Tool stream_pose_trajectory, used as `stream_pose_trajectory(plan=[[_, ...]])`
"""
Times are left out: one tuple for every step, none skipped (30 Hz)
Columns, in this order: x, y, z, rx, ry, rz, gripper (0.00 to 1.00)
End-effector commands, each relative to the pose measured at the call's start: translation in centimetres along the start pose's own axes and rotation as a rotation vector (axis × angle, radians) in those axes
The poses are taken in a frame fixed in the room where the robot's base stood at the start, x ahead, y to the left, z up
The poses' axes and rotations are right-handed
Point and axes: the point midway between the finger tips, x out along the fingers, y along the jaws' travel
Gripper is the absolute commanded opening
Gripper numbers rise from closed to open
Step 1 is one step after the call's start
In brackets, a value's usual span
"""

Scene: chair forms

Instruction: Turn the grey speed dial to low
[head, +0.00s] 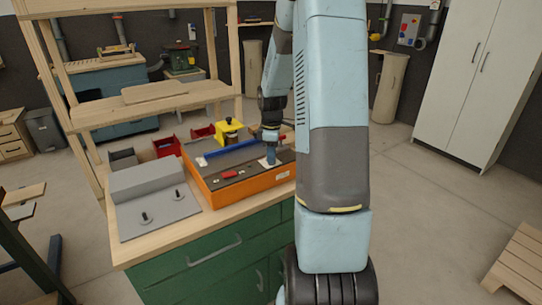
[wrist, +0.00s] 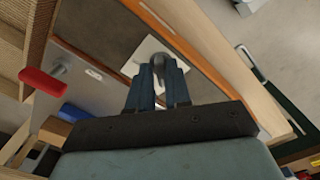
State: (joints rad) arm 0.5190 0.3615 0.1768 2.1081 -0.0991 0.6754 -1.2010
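The grey speed dial (wrist: 159,58) sits on a white square plate (wrist: 150,47) on the machine's dark top. In the wrist view my gripper (wrist: 159,68) is at the dial, its two dark blue fingers a small gap apart with the dial between or just beyond their tips. I cannot tell whether the fingers press on it. In the head view my gripper (head: 270,154) points down at the white plate near the right end of the orange machine (head: 247,187); the dial itself is hidden there. The dial's pointer and its markings are not readable.
A red lever (wrist: 43,82) lies left of the dial in the wrist view. The machine's top also carries a blue bar (head: 232,149), a yellow part (head: 228,131) and a red switch (head: 229,174). A grey plate (head: 155,205) with pegs stands left on the bench.

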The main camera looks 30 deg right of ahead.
Motion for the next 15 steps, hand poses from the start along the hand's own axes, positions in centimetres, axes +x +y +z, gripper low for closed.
stream_pose_trajectory(plan=[[0.02, -0.03, 0.02, 0.000, 0.000, -0.001, 0.23], [0.03, -0.04, 0.03, 0.001, 0.000, -0.001, 0.26], [0.04, -0.05, 0.05, 0.001, -0.001, -0.002, 0.30], [0.04, -0.05, 0.06, 0.001, -0.001, -0.002, 0.33], [0.05, -0.06, 0.07, 0.001, -0.001, -0.002, 0.36], [0.05, -0.07, 0.07, 0.002, -0.001, -0.002, 0.37], [0.06, -0.07, 0.08, 0.002, -0.001, -0.002, 0.37], [0.06, -0.08, 0.09, 0.002, -0.001, -0.003, 0.37], [0.07, -0.08, 0.10, 0.002, -0.001, -0.003, 0.37], [0.07, -0.08, 0.10, 0.002, -0.001, -0.003, 0.37], [0.07, -0.09, 0.11, 0.002, -0.001, -0.003, 0.37], [0.05, -0.09, 0.11, 0.002, -0.001, -0.003, 0.37], [0.00, -0.08, 0.11, 0.002, -0.001, -0.003, 0.37], [-0.10, -0.08, 0.11, 0.003, -0.001, -0.003, 0.37], [-0.30, -0.06, 0.11, 0.003, -0.001, -0.002, 0.37]])
